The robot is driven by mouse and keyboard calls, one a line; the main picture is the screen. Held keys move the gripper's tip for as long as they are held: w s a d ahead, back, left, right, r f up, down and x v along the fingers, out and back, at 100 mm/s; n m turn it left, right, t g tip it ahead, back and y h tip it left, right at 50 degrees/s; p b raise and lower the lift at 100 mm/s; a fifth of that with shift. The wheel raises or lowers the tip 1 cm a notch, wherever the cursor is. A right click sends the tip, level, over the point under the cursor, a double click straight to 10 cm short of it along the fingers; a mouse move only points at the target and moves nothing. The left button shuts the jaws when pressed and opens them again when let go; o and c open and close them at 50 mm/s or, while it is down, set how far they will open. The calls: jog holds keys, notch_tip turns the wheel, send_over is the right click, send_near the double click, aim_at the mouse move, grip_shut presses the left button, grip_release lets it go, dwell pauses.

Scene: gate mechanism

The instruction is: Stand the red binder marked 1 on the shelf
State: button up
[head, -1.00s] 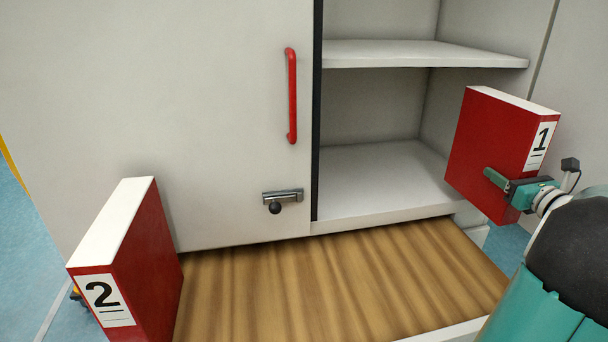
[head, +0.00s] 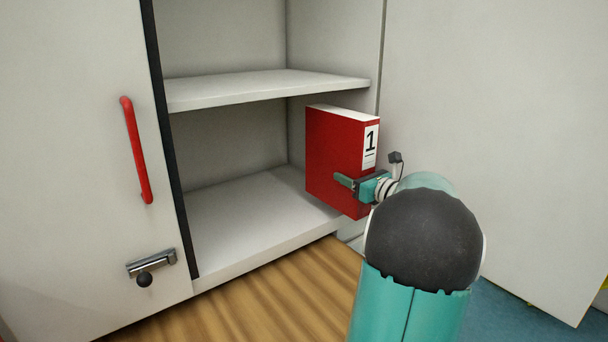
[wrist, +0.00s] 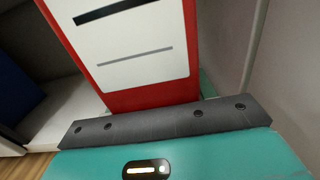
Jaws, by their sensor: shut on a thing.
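The red binder marked 1 (head: 335,155) is upright in my gripper (head: 355,186), which is shut on its lower part. In the head view it is at the right side of the cabinet opening, in front of the right part of the lower compartment. I cannot tell whether it is partly inside. The wrist view shows its red spine with the white label (wrist: 130,45) close ahead of the gripper. The lower shelf (head: 250,215) is bare where it shows, and its right end is hidden behind the binder. The upper shelf (head: 265,88) is above, also bare.
A sliding-type pale door panel (head: 70,130) with a red handle (head: 136,150) and a latch (head: 150,264) covers the left. A wooden surface (head: 260,305) lies in front below the shelf. Another pale panel (head: 490,130) stands on the right. A dark blue thing (wrist: 15,95) shows in the wrist view.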

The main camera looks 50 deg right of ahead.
aim_at(318, 171)
jog(key=x, duration=1.4)
jog(key=shift+w+r, duration=0.1)
jog(key=shift+w, duration=0.2)
jog(key=shift+f, duration=1.9)
jog(key=o, duration=1.5)
jog(key=shift+f, duration=0.15)
jog(key=shift+s, duration=0.1)
jog(key=shift+s+r, duration=0.2)
jog(key=shift+s, duration=0.15)
jog(key=v, duration=1.1)
jog(key=shift+s+a, duration=0.1)
jog(key=shift+a, duration=0.05)
